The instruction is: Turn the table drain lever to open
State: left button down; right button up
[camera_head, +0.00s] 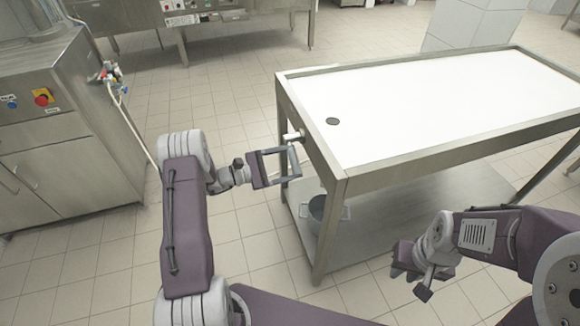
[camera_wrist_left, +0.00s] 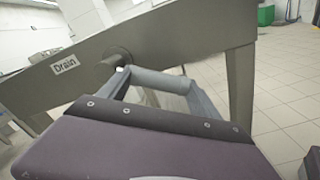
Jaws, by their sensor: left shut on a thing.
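The drain lever (camera_head: 293,136) is a grey metal handle on a short pivot at the near left side of the table (camera_head: 312,150). In the left wrist view the lever (camera_wrist_left: 160,80) is a grey bar lying across between the finger ends, beside the "Drain" label (camera_wrist_left: 65,64). My left gripper (camera_head: 294,163) reaches in from the left and is shut on the lever. Its fingers partly hide the handle and pivot. My right gripper (camera_head: 425,283) hangs at the lower right, away from the table's side; its finger opening is unclear.
The white tabletop has a dark round drain hole (camera_head: 333,121). A metal pot (camera_head: 322,210) stands on the lower shelf (camera_head: 375,222). A steel cabinet (camera_head: 62,130) with a red and yellow knob stands at left. The tiled floor between them is clear.

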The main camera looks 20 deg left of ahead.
pick_arm(q)
jog(key=w+a+f+m+b, duration=0.3)
jog(key=w+m+b, duration=0.2)
jog(key=m+b, duration=0.6)
jog(key=shift+w+a+f+m+b, duration=0.15)
jog(key=shift+a+f+m+b, duration=0.15)
jog(key=shift+b, duration=0.7)
jog(key=shift+c, duration=0.6)
grip_release()
